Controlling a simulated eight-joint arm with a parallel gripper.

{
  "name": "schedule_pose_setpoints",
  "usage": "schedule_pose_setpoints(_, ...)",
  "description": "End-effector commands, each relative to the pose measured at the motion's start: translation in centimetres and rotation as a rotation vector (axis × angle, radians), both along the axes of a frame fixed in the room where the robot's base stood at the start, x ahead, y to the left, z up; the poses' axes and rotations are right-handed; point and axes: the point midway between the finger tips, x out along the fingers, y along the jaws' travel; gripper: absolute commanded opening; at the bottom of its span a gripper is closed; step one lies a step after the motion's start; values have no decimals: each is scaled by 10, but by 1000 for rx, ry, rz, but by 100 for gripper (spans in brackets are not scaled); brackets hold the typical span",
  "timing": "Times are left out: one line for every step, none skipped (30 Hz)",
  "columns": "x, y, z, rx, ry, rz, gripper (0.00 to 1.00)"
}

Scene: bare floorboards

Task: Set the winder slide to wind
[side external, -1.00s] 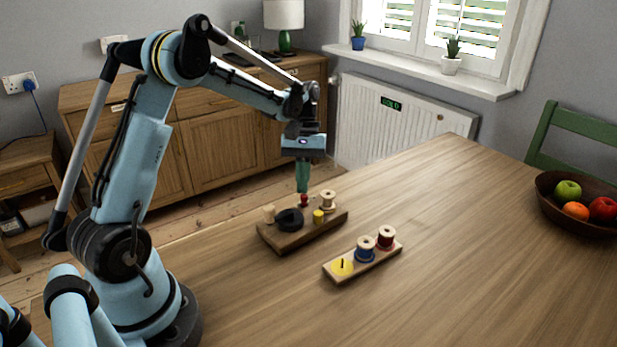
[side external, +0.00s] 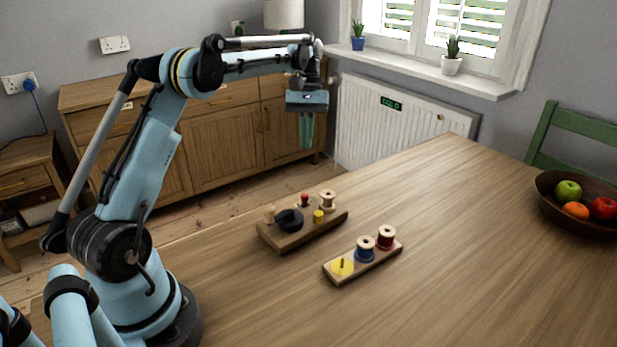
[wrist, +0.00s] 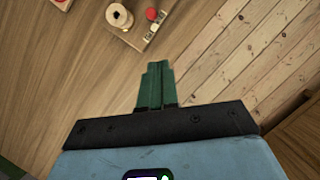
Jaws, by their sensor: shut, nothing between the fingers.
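The winder (side external: 283,239) is a wooden board on the table with a black wheel (side external: 290,219), a yellow part (side external: 318,216), a thread spool (side external: 328,200) and a red knob (side external: 304,199), which looks like the slide's knob. In the wrist view, the red knob (wrist: 151,14) sits at the top near small pale label plates (wrist: 150,36), too small to read. The black wheel is outside that view. My gripper (side external: 306,147) hangs well above and beyond the board, clear of the knob. Its green fingers (wrist: 153,66) are together and empty.
A small wooden stand (side external: 342,281) with a blue spool (side external: 365,249), a red spool (side external: 386,237) and a yellow disc (side external: 342,267) lies right of the winder. A fruit bowl (side external: 549,203) stands at the far right. The table between is clear.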

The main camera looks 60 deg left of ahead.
Motion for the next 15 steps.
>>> schedule_pose_setpoints(2, 2, 5, 0, 0, 0, 0)
schedule_pose_setpoints(2, 2, 7, 0, 0, 0, 0)
schedule_pose_setpoints(3, 3, 9, 0, 0, 0, 0)
schedule_pose_setpoints(3, 4, 11, 0, 0, 0, 0)
schedule_pose_setpoints(3, 4, 13, 0, 0, 0, 0)
schedule_pose_setpoints(4, 5, 14, 0, 0, 0, 0)
schedule_pose_setpoints(4, 5, 15, 0, 0, 0, 0)
schedule_pose_setpoints(6, 6, 16, 0, 0, 0, 0)
schedule_pose_setpoints(8, 6, 16, -1, 0, -1, 0)
schedule_pose_setpoints(11, 7, 17, 0, 1, -1, 0)
schedule_pose_setpoints(13, 8, 17, -1, 1, -2, 0)
schedule_pose_setpoints(16, 8, 17, -2, 2, -2, 0)
schedule_pose_setpoints(17, 9, 17, -3, 3, -2, 0)
schedule_pose_setpoints(18, 9, 17, -4, 3, -2, 0)
schedule_pose_setpoints(19, 9, 16, -4, 3, -2, 0)
